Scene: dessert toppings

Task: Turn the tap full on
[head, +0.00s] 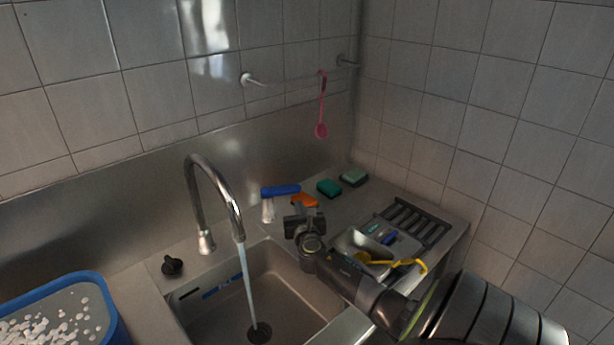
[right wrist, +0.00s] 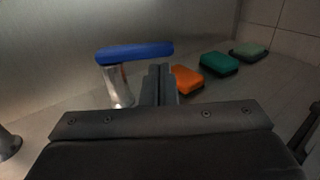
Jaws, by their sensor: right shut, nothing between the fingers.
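The curved metal tap spout (head: 211,170) stands behind the sink, and a stream of water (head: 246,280) falls from it towards the drain. The tap's blue lever (head: 280,190) sits on a short metal post (head: 267,211) to the right of the spout. The blue lever also shows in the right wrist view (right wrist: 135,51), on its metal post (right wrist: 119,86). My right gripper (head: 300,212) is shut and empty, just in front of and to the right of the post. My left gripper is out of view.
An orange sponge (right wrist: 187,79), a teal sponge (head: 329,187) and a green sponge (head: 354,177) lie right of the lever. A metal tray (head: 345,250) with utensils and a dark rack (head: 415,222) stand further right. A blue tub (head: 113,318) is at left. A black knob (head: 172,265) sits by the spout.

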